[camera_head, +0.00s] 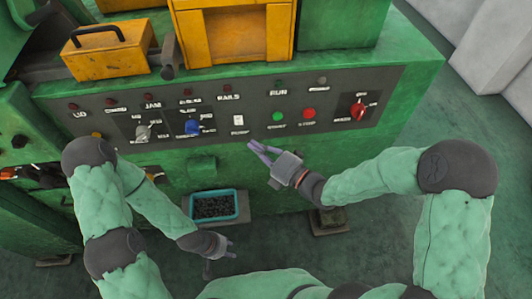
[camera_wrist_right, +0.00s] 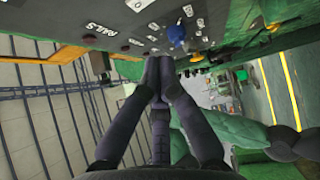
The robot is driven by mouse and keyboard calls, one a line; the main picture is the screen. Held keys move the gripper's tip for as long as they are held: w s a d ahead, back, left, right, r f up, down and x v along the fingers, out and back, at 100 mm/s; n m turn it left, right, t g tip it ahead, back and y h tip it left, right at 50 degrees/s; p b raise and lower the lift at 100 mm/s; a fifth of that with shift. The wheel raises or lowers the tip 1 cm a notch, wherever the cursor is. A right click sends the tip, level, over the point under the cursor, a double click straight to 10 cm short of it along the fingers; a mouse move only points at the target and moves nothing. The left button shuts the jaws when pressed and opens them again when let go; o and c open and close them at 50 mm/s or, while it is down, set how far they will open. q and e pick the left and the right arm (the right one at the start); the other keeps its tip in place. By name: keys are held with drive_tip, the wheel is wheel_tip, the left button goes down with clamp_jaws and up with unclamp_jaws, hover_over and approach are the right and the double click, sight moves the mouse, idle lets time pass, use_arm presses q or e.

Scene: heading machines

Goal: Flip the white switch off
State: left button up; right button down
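The white switch (camera_head: 238,120) is on the dark control panel of the green machine, above a PUMP label and left of the green button. A white patch at the top edge of the right wrist view (camera_wrist_right: 138,4) seems to be the same switch. My right gripper (camera_head: 250,146) is just below and right of the switch, apart from it. Its fingers (camera_wrist_right: 158,62) come together at the tips with nothing visible between them. My left gripper (camera_head: 232,248) is low in front of the machine, away from the panel; its fingers look spread and empty.
On the panel (camera_head: 330,88) are a blue knob (camera_head: 192,127), a green button (camera_head: 278,116), a red button (camera_head: 309,113) and a red rotary switch (camera_head: 357,108). A teal-rimmed tray (camera_head: 236,208) of dark parts juts out below. A yellow toolbox (camera_head: 105,52) stands above.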

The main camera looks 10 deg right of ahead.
sight(229, 118)
drive_tip(key=shift+w+a+r+b, duration=0.2)
drive_tip(key=shift+w+a, duration=0.3)
drive_tip(key=shift+w, duration=0.7)
drive_tip(key=shift+w+a+r+b, duration=0.1)
drive_tip(key=shift+w+a+b, duration=0.15)
drive_tip(key=shift+w+a, duration=0.6)
drive_tip(key=shift+w+a+r+b, duration=0.15)
drive_tip(key=shift+w+a+b, duration=0.1)
drive_tip(key=shift+w, duration=1.25)
drive_tip(key=shift+w+r+m, duration=0.3)
drive_tip(key=shift+w, duration=0.05)
drive_tip(key=shift+f+g+h, duration=0.15)
drive_tip(key=shift+g+h, duration=0.15)
